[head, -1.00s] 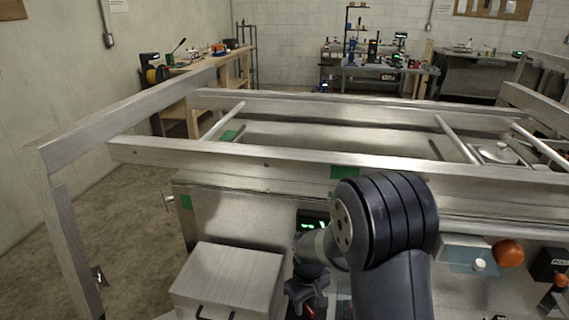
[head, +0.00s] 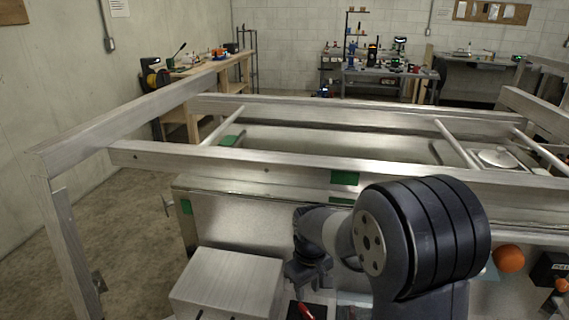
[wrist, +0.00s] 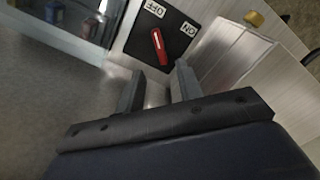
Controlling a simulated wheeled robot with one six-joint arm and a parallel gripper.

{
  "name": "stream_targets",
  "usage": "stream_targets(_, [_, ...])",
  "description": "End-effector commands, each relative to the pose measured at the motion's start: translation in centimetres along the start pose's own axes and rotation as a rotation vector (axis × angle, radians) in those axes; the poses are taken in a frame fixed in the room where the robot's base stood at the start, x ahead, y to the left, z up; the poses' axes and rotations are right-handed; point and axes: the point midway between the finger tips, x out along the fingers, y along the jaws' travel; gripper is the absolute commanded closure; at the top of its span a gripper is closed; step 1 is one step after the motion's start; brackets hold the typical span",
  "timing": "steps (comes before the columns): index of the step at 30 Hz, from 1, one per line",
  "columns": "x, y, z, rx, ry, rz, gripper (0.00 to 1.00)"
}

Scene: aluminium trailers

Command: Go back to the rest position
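My gripper (head: 308,278) is in the lower middle of the head view, to the right of a metal box and above a black switch plate. In the wrist view my gripper (wrist: 158,90) has its two grey fingers apart with nothing between them. The plate (wrist: 148,22) has a red lever (wrist: 157,46) and ON and OFF labels. The red lever (head: 305,309) also shows at the bottom of the head view. My fingers look clear of the lever. My dark arm covers part of the trailer's front panel.
The metal box (head: 228,285) stands close left of my gripper. Aluminium trailer rails (head: 300,163) cross behind my arm. An orange knob (head: 508,258) sits to the right. Workbenches stand along the back wall, and floor (head: 115,215) is open at left.

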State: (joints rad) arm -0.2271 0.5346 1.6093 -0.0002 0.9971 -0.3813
Motion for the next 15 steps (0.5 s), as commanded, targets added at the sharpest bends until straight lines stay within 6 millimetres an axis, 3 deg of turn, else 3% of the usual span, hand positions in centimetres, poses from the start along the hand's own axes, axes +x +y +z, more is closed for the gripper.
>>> stream_targets(3, [-2.6, 0.0, -0.1, 0.0, 0.004, 0.002, 0.65])
stream_targets(4, [-2.3, 0.0, 0.0, 0.0, 0.0, 0.0, 0.65])
stream_targets(15, [5.8, 0.0, 0.1, 0.001, -0.006, -0.003, 0.65])
